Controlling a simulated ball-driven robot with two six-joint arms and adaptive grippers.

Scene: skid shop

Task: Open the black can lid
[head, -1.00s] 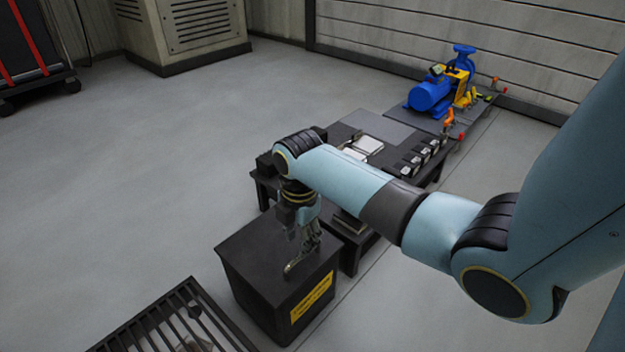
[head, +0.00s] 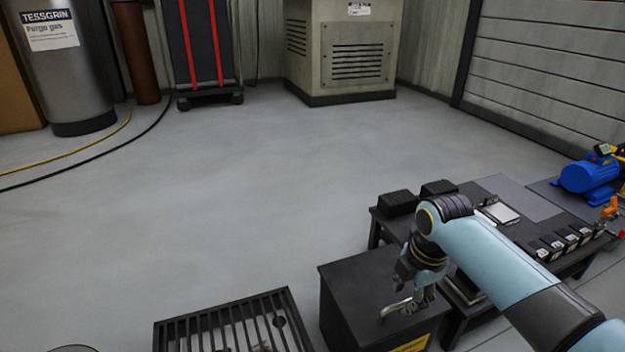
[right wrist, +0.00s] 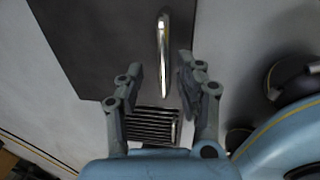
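The black can (head: 345,315) stands on the floor at the lower middle of the head view, its flat lid (head: 360,280) shut on top. A yellow label (head: 412,345) is on its front. A curved silver handle (head: 396,307) is on the lid; it also shows in the right wrist view (right wrist: 163,55). My right gripper (head: 418,298) is pointed down over the lid at the handle. In the right wrist view its two fingers (right wrist: 160,72) are apart, one on each side of the handle's line; I see no contact. My left gripper is out of view.
A black slatted grate (head: 235,325) is left of the can. A low black table (head: 385,225) with trays and small blocks stands behind and right, with a blue pump (head: 588,176) beyond. Open floor (head: 220,190) lies to the left.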

